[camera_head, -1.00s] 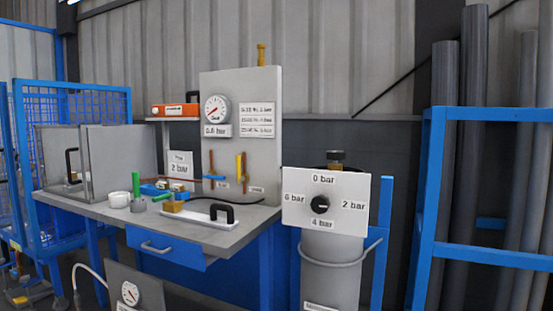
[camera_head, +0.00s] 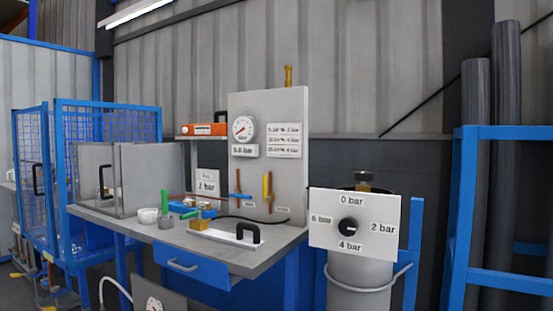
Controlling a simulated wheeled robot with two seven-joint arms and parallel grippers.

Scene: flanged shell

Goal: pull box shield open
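A grey box shield (camera_head: 149,176) stands at the left end of the workbench. It has a flat grey front panel and a clear or framed side panel with a black handle (camera_head: 103,180). I cannot tell for sure how its panels are hinged. A blue mesh cage (camera_head: 110,125) stands behind and left of it, with its own black handle (camera_head: 38,180). Neither of my grippers shows in the view.
The grey workbench (camera_head: 270,240) carries a white plate with a black handle (camera_head: 247,235), white cups (camera_head: 148,215) and green-handled fittings. A gauge panel (camera_head: 268,165) stands at its back. A cylinder with a pressure dial sign (camera_head: 380,228) and a blue rack (camera_head: 458,215) stand right.

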